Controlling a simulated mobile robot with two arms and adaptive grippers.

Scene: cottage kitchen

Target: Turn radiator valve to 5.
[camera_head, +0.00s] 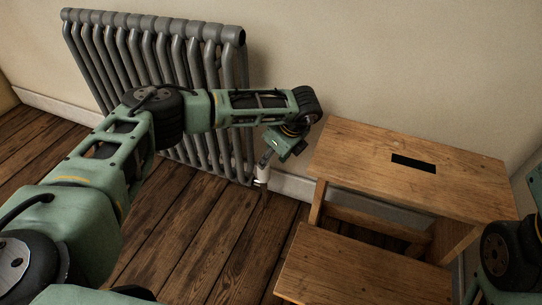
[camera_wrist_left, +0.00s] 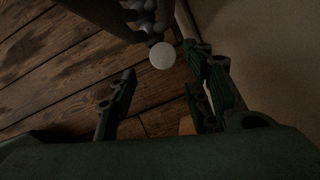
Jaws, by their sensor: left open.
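The grey ribbed radiator (camera_head: 165,50) stands against the wall, partly covered by my left arm. Its white valve (camera_head: 261,178) is low at the radiator's right end, just below my left gripper (camera_head: 265,160). In the left wrist view the valve's round white cap (camera_wrist_left: 162,55) shows beyond the fingertips. My left gripper (camera_wrist_left: 163,88) is open there, with nothing between its fingers; the cap appears apart from them. No number marks can be made out on the valve. My right gripper is not in view.
A wooden step stool (camera_head: 450,180) with a dark slot in its top stands close to the right of the valve. The wall (camera_head: 400,60) is just behind the radiator. Bare plank floor (camera_head: 200,225) lies in front. Part of my right arm shows at the right edge.

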